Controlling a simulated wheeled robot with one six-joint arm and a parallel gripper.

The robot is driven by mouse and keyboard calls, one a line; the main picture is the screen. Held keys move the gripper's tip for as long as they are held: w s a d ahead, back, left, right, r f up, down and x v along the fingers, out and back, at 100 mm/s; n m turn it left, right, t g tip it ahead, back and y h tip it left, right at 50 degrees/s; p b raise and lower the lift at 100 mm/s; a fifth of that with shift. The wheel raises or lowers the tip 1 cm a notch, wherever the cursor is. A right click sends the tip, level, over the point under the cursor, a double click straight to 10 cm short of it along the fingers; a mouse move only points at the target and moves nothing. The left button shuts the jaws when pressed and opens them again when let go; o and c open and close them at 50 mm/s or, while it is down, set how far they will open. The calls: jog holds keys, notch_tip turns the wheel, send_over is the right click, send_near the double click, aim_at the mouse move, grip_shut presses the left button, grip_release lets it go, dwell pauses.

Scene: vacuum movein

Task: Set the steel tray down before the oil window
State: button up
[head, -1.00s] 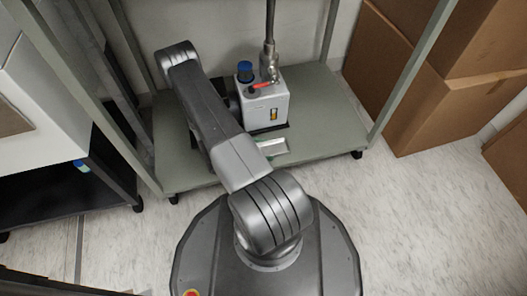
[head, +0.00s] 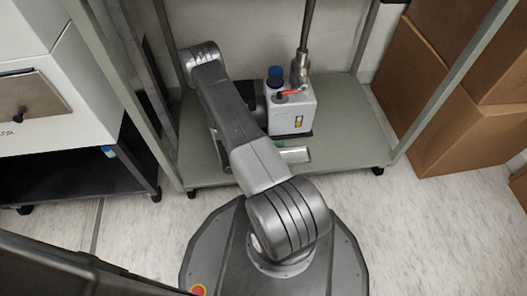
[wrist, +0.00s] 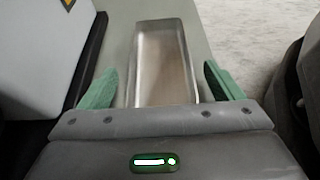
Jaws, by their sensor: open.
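The steel tray (head: 295,154) is a shallow shiny rectangle lying on the grey-green shelf (head: 345,140), in front of the pale pump (head: 287,118). The pump's small amber oil window (head: 298,124) faces the front, just behind the tray. In the wrist view the tray (wrist: 165,60) looks empty. My gripper (wrist: 161,88) is open, its green fingers on either side of the tray's near end with a gap at each side.
The pump has a blue cap (head: 274,77), a red lever (head: 292,92) and a metal pipe rising from its top. Frame posts (head: 455,80) flank the shelf. Cardboard boxes (head: 440,110) stand right, a white cabinet (head: 55,90) left. Floor in front is partly clear.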

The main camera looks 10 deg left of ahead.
jog(key=p+v, duration=0.2)
jog(key=v, duration=0.7)
jog(key=shift+s+a+r+p, duration=0.1)
jog(key=shift+a+r+p, duration=0.15)
jog(key=shift+a+p, duration=0.1)
jog(key=shift+d, duration=0.1)
jog(key=b+x, duration=0.4)
jog(key=x, duration=0.8)
jog(key=shift+f, duration=0.25)
jog(key=shift+r+p, duration=0.5)
jog(key=shift+r, duration=0.8)
jog(key=shift+f, duration=0.15)
